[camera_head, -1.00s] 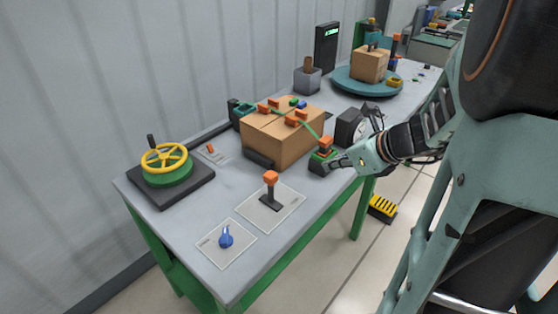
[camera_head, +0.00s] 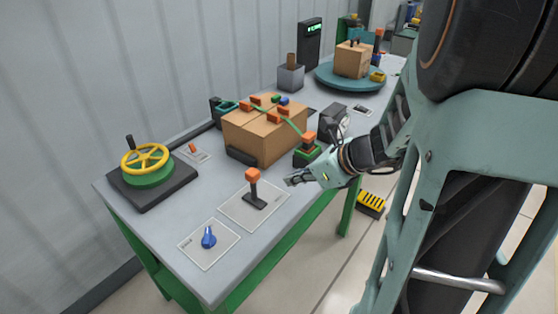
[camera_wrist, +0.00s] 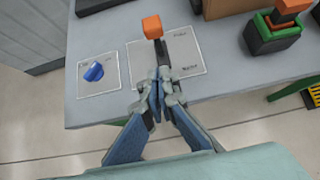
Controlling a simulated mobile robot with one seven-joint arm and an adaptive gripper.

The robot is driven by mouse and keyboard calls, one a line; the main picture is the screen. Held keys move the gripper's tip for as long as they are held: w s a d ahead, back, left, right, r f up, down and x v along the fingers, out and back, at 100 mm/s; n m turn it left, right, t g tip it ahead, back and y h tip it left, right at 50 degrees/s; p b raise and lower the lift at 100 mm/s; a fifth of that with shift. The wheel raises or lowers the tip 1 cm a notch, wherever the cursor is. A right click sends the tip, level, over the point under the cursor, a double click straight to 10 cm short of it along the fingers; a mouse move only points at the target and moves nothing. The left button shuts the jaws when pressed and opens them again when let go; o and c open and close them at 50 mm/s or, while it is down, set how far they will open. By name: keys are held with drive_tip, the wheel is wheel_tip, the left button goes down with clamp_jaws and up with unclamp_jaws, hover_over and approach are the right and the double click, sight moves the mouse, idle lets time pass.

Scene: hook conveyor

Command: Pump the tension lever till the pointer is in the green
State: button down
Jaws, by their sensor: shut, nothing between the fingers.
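An orange-handled lever on a green and black base (camera_head: 307,150) stands at the table's right edge, beside the strapped box; it also shows at the upper right of the wrist view (camera_wrist: 272,36). A second lever, a black stick with an orange knob (camera_head: 253,175), stands on a pale plate and shows in the wrist view (camera_wrist: 152,26). I cannot tell which is the tension lever. A dark gauge housing (camera_head: 333,121) sits behind the green base; its pointer cannot be read. My gripper (camera_head: 290,180) is shut and empty, just right of the knobbed lever, apart from it; in the wrist view its fingertips (camera_wrist: 158,72) point towards that lever.
A cardboard box (camera_head: 262,135) with a green strap fills the middle of the table. A blue knob (camera_head: 208,238) is at the front and a yellow handwheel (camera_head: 146,158) at the left. A turntable (camera_head: 340,78) stands at the back. A yellow pedal (camera_head: 371,205) is on the floor.

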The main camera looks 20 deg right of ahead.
sight(257, 174)
drive_tip(key=shift+w+a+f, duration=0.8)
drive_tip(key=shift+w+a, duration=0.1)
drive_tip(key=shift+w, duration=0.35)
drive_tip(key=shift+w+a+f, duration=0.85)
drive_tip(key=shift+w, duration=0.4)
drive_tip(key=shift+w+a+f, duration=0.8)
drive_tip(key=shift+w+a, duration=0.1)
drive_tip(key=shift+w, duration=0.35)
drive_tip(key=shift+r, duration=0.1)
drive_tip(key=p, duration=0.2)
drive_tip(key=shift+w+a+r+g+p, duration=0.3)
drive_tip(key=shift+r, duration=0.05)
drive_tip(key=shift+w+a+h+p, duration=0.3)
drive_tip(key=shift+w+h+p, duration=0.1)
drive_tip(key=shift+p, duration=0.55)
drive_tip(key=shift+w+a+f+p, duration=0.1)
drive_tip(key=shift+w+a, duration=0.5)
drive_tip(key=shift+w, duration=0.2)
drive_tip(key=shift+w+a+p, duration=0.15)
drive_tip(key=shift+w+a, duration=0.4)
drive_tip(key=shift+w, duration=0.25)
drive_tip(key=shift+w+a+f+p, duration=0.1)
drive_tip(key=shift+w+a, duration=0.5)
drive_tip(key=shift+w, duration=0.2)
drive_tip(key=shift+r, duration=0.2)
